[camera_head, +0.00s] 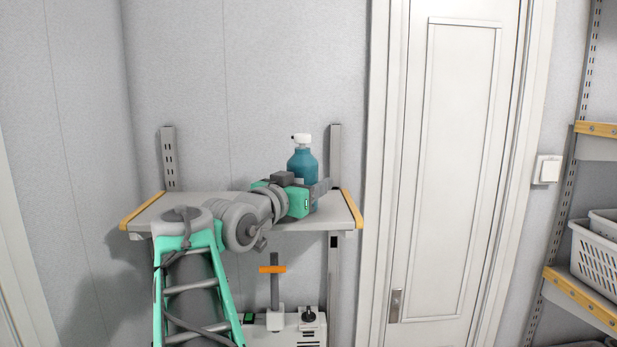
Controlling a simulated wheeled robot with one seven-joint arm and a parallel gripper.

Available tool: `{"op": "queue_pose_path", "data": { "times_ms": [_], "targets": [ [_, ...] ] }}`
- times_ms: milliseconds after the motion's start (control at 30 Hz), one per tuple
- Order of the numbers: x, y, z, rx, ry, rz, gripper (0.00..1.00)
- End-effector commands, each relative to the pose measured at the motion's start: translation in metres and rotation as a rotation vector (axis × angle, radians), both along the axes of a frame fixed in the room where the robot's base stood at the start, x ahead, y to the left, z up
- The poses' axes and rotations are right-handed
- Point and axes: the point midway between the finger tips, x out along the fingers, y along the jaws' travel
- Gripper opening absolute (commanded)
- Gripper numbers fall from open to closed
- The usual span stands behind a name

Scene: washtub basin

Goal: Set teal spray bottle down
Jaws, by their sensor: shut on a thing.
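The teal spray bottle (302,163) with a white top is upright at the right part of the grey wall shelf (160,209). My gripper (318,189) reaches in from the left and is shut on the bottle's lower part. The gripper hides much of the bottle's lower body and its base, so I cannot tell whether the base touches the shelf.
The shelf has yellow end strips and is otherwise bare. Below it stands a white appliance (290,335) with an orange-handled part (271,269). A closed white door (455,170) is to the right. A side rack at far right holds white baskets (596,258).

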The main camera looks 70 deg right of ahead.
Motion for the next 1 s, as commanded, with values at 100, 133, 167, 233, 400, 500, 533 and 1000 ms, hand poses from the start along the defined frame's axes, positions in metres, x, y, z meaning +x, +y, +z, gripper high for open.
{"op": "queue_pose_path", "data": {
  "times_ms": [100, 133, 167, 233, 400, 500, 533, 1000],
  "targets": [
    [0.000, 0.000, 0.000, -0.002, -0.002, 0.000, 0.00],
    [0.000, 0.000, 0.000, -0.002, -0.002, 0.000, 0.00],
    [0.000, 0.000, 0.000, -0.002, -0.002, 0.000, 0.00],
    [0.000, 0.000, -0.002, -0.002, -0.002, 0.000, 0.00],
    [0.000, 0.000, -0.003, 0.000, 0.000, 0.000, 0.63],
    [0.000, 0.000, -0.003, 0.000, 0.000, 0.000, 0.71],
    [0.000, 0.000, -0.003, 0.000, 0.000, 0.000, 0.74],
    [0.004, 0.015, -0.003, -0.003, -0.003, 0.006, 0.78]
  ]
}}
